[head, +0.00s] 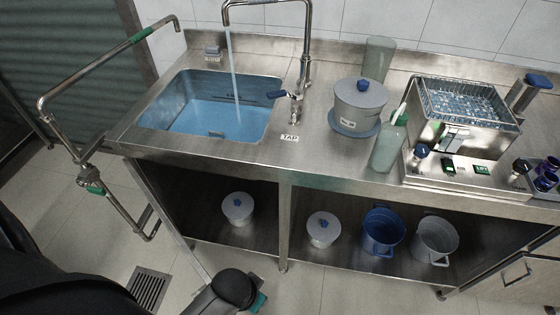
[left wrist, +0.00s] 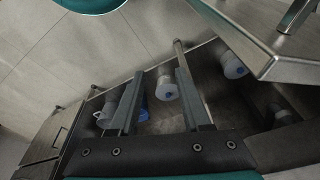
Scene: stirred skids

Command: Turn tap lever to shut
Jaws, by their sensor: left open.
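A stream of water (head: 233,70) runs from the spout into the sink (head: 180,128), which holds blue-looking water. A "TAP" label (head: 290,137) is on the counter in front. My left gripper (left wrist: 160,71) is open and empty in the left wrist view, with the lower shelf beyond its fingers. It is far from the lever. My right gripper is not seen.
A lidded grey pot (head: 360,105), a green bottle (head: 389,145) and a steel bath with a wire basket (head: 465,100) stand right of the tap. A bent pipe rail (head: 90,70) stands left of the sink. Pots and blue and grey buckets sit on the shelf below.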

